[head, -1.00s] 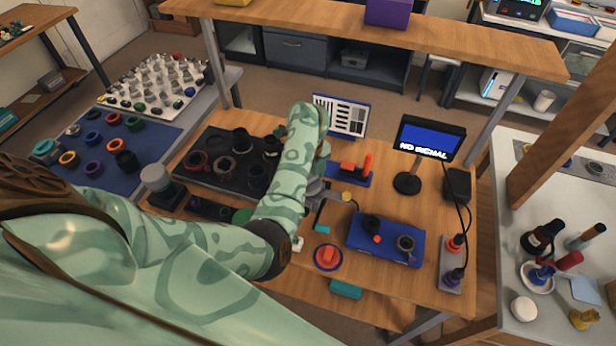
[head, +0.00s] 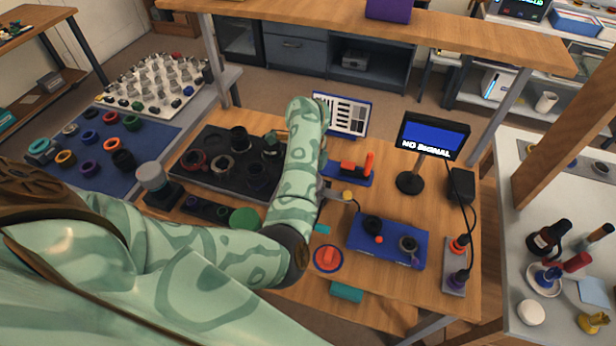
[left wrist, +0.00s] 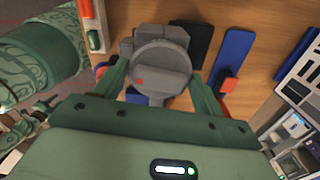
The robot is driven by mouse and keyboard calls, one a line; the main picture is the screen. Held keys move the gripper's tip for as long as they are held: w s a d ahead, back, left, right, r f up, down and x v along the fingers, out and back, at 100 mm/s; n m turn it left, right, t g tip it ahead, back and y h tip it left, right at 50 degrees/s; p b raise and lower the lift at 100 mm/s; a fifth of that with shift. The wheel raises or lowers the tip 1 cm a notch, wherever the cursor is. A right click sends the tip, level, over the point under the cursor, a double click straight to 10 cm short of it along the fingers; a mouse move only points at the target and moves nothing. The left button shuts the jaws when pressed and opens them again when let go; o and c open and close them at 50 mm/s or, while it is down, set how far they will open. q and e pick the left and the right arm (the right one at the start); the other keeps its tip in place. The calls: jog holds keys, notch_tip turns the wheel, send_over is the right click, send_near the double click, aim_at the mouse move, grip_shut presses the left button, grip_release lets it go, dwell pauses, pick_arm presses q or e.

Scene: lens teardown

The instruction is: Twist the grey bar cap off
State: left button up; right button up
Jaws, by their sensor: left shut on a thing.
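In the left wrist view a round grey cap (left wrist: 162,64) with a small red mark fills the middle, with blocky grey parts around and below it. My left gripper (left wrist: 157,78) has its two green fingers on opposite sides of this round grey piece and is shut on it. Whether the cap has turned or lifted from what is under it cannot be told. In the head view my left forearm reaches over the wooden bench (head: 405,285) and hides the gripper and most of the cap. My right gripper is not in view.
A blue box with knobs (head: 378,238), a red round button (head: 327,258) and a monitor reading NO SIGNAL (head: 432,137) stand right of my arm. A black tray of lens parts (head: 215,135) lies to its left. A chart (head: 344,114) stands behind.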

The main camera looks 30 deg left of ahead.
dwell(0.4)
pick_arm(q)
jog(key=shift+n+b, duration=0.4)
jog(key=shift+n, duration=0.3)
jog(key=shift+d+r+p, duration=0.2)
jog(key=shift+r+p, duration=0.5)
jog(key=shift+r, duration=0.15)
jog(key=shift+r, duration=0.15)
